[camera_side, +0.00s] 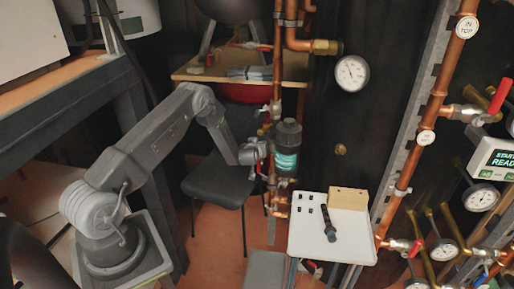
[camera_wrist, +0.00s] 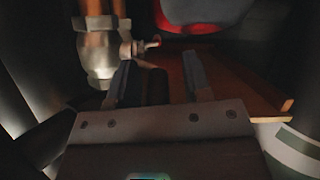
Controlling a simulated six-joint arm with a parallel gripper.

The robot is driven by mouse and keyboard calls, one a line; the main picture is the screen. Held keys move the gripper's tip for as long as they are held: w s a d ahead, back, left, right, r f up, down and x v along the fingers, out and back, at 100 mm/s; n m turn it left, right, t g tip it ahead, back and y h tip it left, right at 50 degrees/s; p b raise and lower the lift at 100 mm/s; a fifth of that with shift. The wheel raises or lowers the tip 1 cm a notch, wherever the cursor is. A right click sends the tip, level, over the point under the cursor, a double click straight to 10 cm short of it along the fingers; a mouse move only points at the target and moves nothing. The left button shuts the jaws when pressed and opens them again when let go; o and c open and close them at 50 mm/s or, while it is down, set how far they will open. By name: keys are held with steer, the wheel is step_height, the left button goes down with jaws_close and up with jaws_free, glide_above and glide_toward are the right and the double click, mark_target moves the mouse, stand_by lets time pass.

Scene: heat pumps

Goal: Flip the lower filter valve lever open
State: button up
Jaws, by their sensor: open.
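The filter (camera_side: 287,160), a dark-capped canister with a teal body, hangs beside the vertical copper pipe in the side view. My gripper (camera_side: 262,151) is at the left of this pipe, at about the height of the filter. The lower valve lever cannot be made out clearly in the side view. In the wrist view a silvery valve body (camera_wrist: 98,58) on a copper pipe stands at the upper left, with a small stem pointing right. My gripper (camera_wrist: 160,82) is open, its two fingers apart, the left one close to the valve. I cannot tell whether they touch.
A white board (camera_side: 305,244) with a dark tool and several small parts stands at lower right of the filter. A pressure gauge (camera_side: 351,73) is at upper right. A black chair (camera_side: 215,181) and a wooden bench (camera_side: 190,73) are behind. Pipes with red levers fill the right side.

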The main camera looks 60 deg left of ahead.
steer(key=shift+d, duration=0.1)
steer(key=v, duration=1.3)
steer(key=shift+s+d, duration=0.25)
steer(key=shift+s, duration=0.05)
steer(key=s+a+f+m+t+h, duration=0.2)
steer(key=m+t, duration=0.2)
steer(key=m, duration=0.5)
steer(key=s+a+f+m+t+h, duration=0.2)
steer(key=a+m+t+h, duration=0.15)
steer(key=m, duration=0.55)
steer(key=shift+t+y, duration=0.25)
steer(key=shift+y, duration=0.1)
steer(key=x, duration=1.4)
steer(key=shift+d+f, duration=0.2)
steer(key=shift+d, duration=0.2)
jaws_close()
